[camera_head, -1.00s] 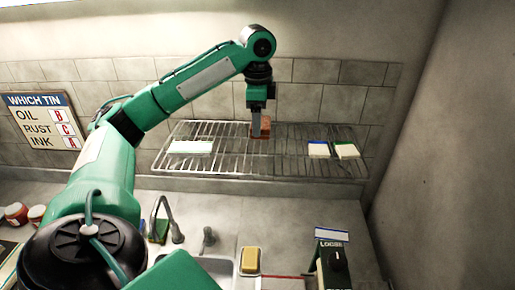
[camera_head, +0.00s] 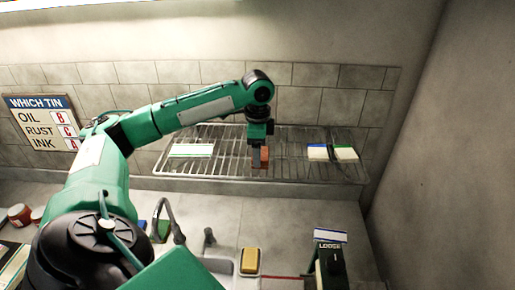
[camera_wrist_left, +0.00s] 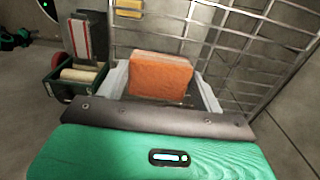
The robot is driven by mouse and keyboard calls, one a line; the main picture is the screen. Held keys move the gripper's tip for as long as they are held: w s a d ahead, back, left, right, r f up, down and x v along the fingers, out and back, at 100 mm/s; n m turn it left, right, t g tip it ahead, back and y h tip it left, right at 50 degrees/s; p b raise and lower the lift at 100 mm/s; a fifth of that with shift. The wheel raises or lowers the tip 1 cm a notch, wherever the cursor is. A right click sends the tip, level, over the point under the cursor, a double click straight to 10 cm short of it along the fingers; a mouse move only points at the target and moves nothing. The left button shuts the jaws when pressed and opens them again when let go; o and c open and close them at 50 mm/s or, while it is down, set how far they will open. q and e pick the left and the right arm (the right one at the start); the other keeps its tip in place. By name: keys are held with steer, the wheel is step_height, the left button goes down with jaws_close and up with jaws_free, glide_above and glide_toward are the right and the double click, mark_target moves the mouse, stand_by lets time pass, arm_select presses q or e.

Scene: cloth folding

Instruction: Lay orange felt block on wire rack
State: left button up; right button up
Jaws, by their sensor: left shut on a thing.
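The orange felt block (camera_head: 264,154) is in the jaws of my left gripper (camera_head: 259,160), which points down over the front middle part of the wire rack (camera_head: 225,168). In the left wrist view the block (camera_wrist_left: 160,74) stands between the two grey fingers of the gripper (camera_wrist_left: 163,95), with its broad orange face showing. Part of the rack (camera_wrist_left: 255,45) shows beyond it. I cannot tell whether the block touches the wires. My right gripper is not in view.
A white block with a green edge (camera_head: 191,151) lies on the rack's left. Two pale blocks, one blue-edged (camera_head: 317,152) and one green-edged (camera_head: 345,153), lie on its right. Below are a faucet (camera_head: 168,218), a yellow block (camera_head: 250,260) and a dark box marked LOOSE (camera_head: 331,265).

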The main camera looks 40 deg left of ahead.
arm_select(q)
steer(key=shift+f, duration=0.15)
steer(key=o, duration=0.9)
steer(key=shift+r+b, duration=0.4)
steer(key=shift+r, duration=0.25)
step_height(320, 180, up, 5)
steer(key=shift+w+f+b, duration=0.1)
steer(key=shift+f+b, duration=0.05)
steer(key=shift+b, duration=0.9)
step_height(320, 180, up, 3)
steer(key=shift+r+p, duration=0.55)
steer(key=shift+r, duration=1.1)
